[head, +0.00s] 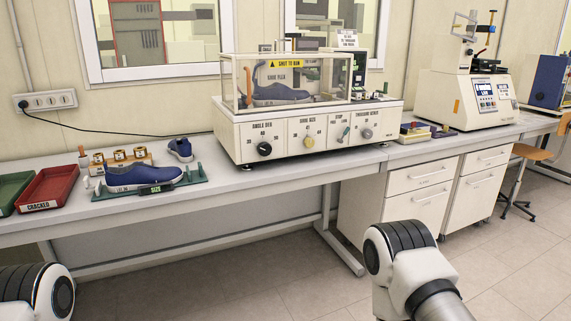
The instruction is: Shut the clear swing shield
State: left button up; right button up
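The clear shield (310,88) stands on top of the white test machine (232,139) on the bench. It is a see-through panel with a pale frame and a yellow "SHUT TO RUN" label (286,64) near its top edge. A blue shoe (279,93) shows through it. I cannot tell from this view whether the shield is fully closed or stands a little ajar. Parts of my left arm show at the bottom left and of my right arm at the bottom right. Neither gripper is in view, and nothing of mine touches the shield.
Dials and a small lever line the machine's front. On the bench to the left lie a blue shoe on a green gauge (145,178), brass-coloured rolls (120,156) and a red tray (47,188). A second machine (465,90) stands right. The floor before the bench is clear.

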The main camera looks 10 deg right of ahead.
aim_at(473, 39)
jog(key=i+l+z, duration=0.3)
jog(key=z, duration=0.15)
jog(key=i+l+z, duration=0.1)
jog(key=i+z, duration=0.8)
jog(key=i+j+z, duration=0.15)
jog(key=i+z, duration=0.3)
jog(key=i+j+z, duration=0.25)
jog(key=z, duration=0.15)
jog(key=i+l, duration=0.1)
jog(key=i, duration=0.4)
jog(key=i+u, duration=0.1)
jog(key=i, duration=0.4)
jog(key=i+l, duration=0.2)
jog(key=i, duration=0.3)
jog(key=i+l+u, duration=0.1)
jog(key=i+u, duration=0.4)
jog(key=i+l+u, duration=0.3)
jog(key=i+u, duration=0.2)
